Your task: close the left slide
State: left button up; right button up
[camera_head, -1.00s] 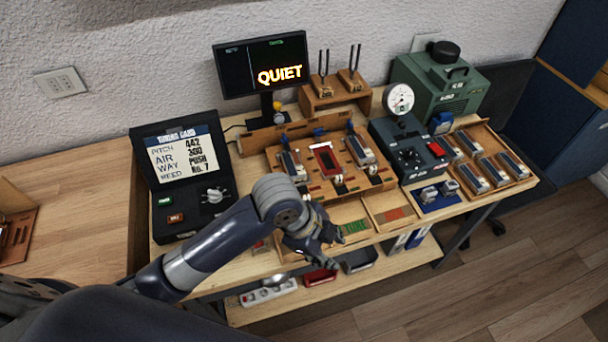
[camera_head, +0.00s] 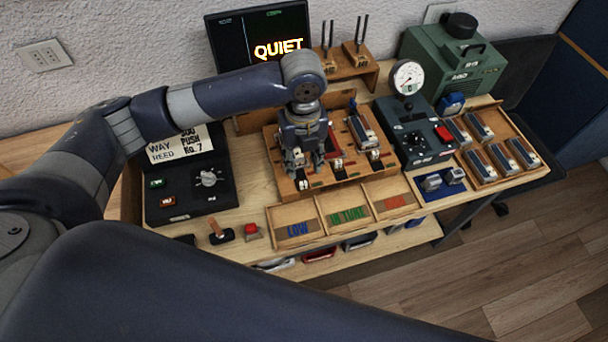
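The wooden board (camera_head: 353,180) stands on the bench with three slide positions side by side. The left slide (camera_head: 302,183) shows only as a small pale front end, just below my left gripper. The rest of it is hidden behind the gripper. My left gripper (camera_head: 306,165) points down over the left part of the board. I cannot tell whether its fingers touch the slide or how far apart they are. The middle slide (camera_head: 338,163) is partly covered by the gripper. The right slide (camera_head: 374,156) lies clear, with a grey block behind it. My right gripper is not in view.
A sorting tray (camera_head: 318,228) lies in front of the board. A black control box (camera_head: 200,205) is left, partly behind my arm. A dark unit with a gauge (camera_head: 408,77) and a tray of grey blocks (camera_head: 530,178) stand right. A monitor (camera_head: 275,45) reads QUIET.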

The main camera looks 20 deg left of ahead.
aim_at(303, 182)
pick_arm(q)
notch_tip(303, 182, down, 7)
jog(key=shift+f+p, duration=0.2)
jog(key=shift+p, duration=0.6)
jog(key=shift+f, duration=0.6)
grip_shut()
